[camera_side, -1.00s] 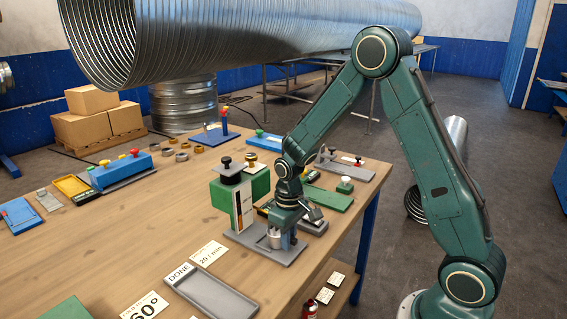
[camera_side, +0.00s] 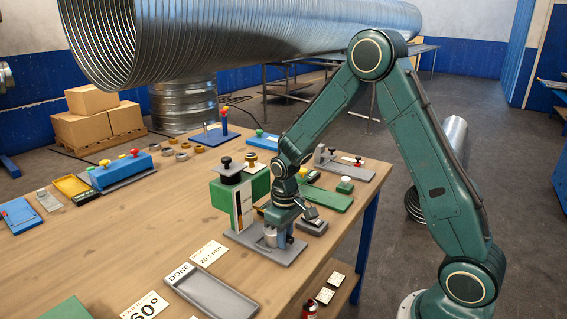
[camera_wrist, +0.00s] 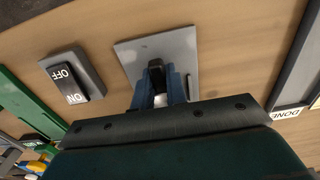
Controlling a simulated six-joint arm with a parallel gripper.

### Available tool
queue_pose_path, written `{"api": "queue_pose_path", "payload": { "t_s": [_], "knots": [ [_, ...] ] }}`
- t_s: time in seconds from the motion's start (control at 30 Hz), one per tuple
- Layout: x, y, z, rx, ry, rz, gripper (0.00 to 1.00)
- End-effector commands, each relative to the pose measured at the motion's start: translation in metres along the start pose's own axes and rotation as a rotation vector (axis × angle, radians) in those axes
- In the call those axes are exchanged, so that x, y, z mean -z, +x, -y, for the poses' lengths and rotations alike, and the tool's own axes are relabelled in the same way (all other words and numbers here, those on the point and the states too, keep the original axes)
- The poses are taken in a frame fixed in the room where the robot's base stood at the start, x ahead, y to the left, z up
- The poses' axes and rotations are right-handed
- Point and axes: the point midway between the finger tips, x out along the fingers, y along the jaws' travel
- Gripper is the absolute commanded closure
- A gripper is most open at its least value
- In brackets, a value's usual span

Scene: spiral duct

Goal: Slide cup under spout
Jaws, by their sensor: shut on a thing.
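The cup (camera_side: 270,237) is a small grey metal cup standing on the grey base plate (camera_side: 286,256) of a green dispenser (camera_side: 221,204) with a black knob on top. My gripper (camera_side: 277,240) points down over the plate and is shut on the cup, at the right of the dispenser. The spout is not clear, as my wrist hides much of the dispenser's right side. In the wrist view my gripper's blue fingers (camera_wrist: 160,92) reach over the grey plate (camera_wrist: 183,45). The cup is mostly hidden there.
An ON/OFF switch (camera_wrist: 72,80) lies beside the plate in the wrist view. A grey DONE tray (camera_side: 211,291) and a 20 l/min card (camera_side: 209,253) lie in front. A green block fixture (camera_side: 328,198) stands behind my wrist. Bare wood lies left of the dispenser.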

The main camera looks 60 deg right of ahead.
Motion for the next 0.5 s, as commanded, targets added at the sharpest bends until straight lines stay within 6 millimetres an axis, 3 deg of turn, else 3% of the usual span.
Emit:
{"api": "queue_pose_path", "payload": {
  "t_s": [0.5],
  "knots": [
    [0.0053, 0.0019, 0.0002, 0.000, 0.000, 0.000, 1.00]
  ]
}}
